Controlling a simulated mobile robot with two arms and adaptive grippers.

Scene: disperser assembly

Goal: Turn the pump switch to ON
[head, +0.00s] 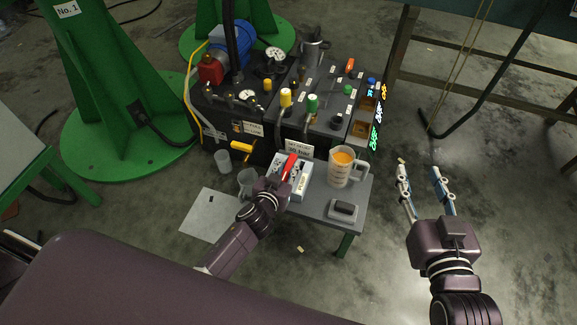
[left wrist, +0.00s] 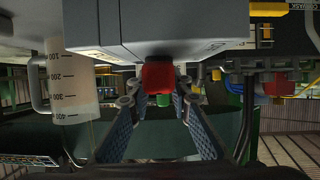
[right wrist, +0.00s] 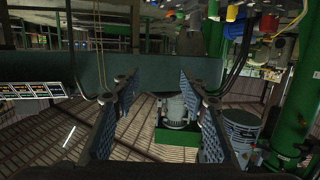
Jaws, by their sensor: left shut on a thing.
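A white control box (head: 301,187) stands on the small grey table, with a red switch handle (head: 291,163) sticking up from it. My left gripper (head: 280,180) is at this box, with its fingers around the red handle. In the left wrist view the red handle (left wrist: 158,82) sits between the fingertips, just below the box's pale face (left wrist: 160,35). My left gripper is shut on it. The handle's ON or OFF marking is not readable. My right gripper (head: 422,180) is open and empty, out over the floor to the right of the table.
A measuring jug with orange liquid (head: 341,168) stands right of the box. A dark block on a pale dish (head: 344,209) lies nearer the front edge. Behind is the dark machine bench (head: 262,113) with coloured valves. Floor at right is free.

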